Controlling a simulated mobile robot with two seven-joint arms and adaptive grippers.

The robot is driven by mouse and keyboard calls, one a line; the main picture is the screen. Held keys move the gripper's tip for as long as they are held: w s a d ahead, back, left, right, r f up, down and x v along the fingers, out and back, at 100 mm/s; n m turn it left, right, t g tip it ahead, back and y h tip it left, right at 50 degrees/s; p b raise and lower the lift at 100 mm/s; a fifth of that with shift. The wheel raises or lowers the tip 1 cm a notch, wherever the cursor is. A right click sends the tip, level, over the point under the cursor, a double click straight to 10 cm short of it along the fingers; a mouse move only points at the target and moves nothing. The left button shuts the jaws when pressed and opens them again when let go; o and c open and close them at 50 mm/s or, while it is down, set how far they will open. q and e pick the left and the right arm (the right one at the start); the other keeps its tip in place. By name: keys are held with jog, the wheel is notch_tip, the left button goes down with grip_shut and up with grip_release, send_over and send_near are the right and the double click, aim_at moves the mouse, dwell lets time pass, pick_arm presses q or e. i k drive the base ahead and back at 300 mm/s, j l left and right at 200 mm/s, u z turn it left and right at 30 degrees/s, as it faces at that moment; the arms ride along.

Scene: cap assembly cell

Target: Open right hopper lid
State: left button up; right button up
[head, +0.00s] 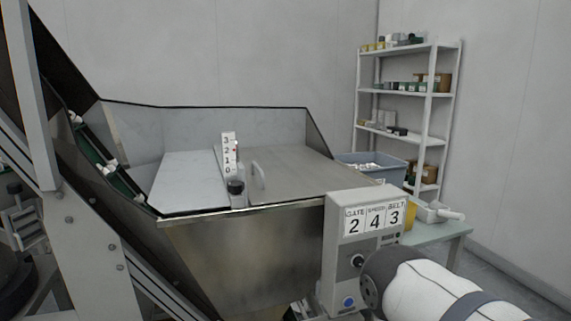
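The hopper (240,260) is a large metal bin in the middle of the head view. Its right lid (305,172) is a flat grey panel that lies shut over the right part of the opening. A pale upright handle (259,176) stands near the lid's left edge. The lighter left panel (190,180) also lies flat. A white link of my arm comes in at the lower right, in front of the control box and apart from the lid. I cannot make out either gripper.
A control box (362,225) with number plates stands at the hopper's front right corner. A level gauge (229,155) with a dark knob (236,187) stands between the panels. A conveyor (100,160) rises at left. A blue-grey bin (370,167) and shelves (428,105) stand behind, right.

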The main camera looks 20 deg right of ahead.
aim_at(277, 174)
jog(key=i+l+u, duration=0.15)
jog(key=l+u, duration=0.25)
jog(key=l, duration=0.85)
jog(key=l+u, duration=0.4)
jog(key=l, duration=0.9)
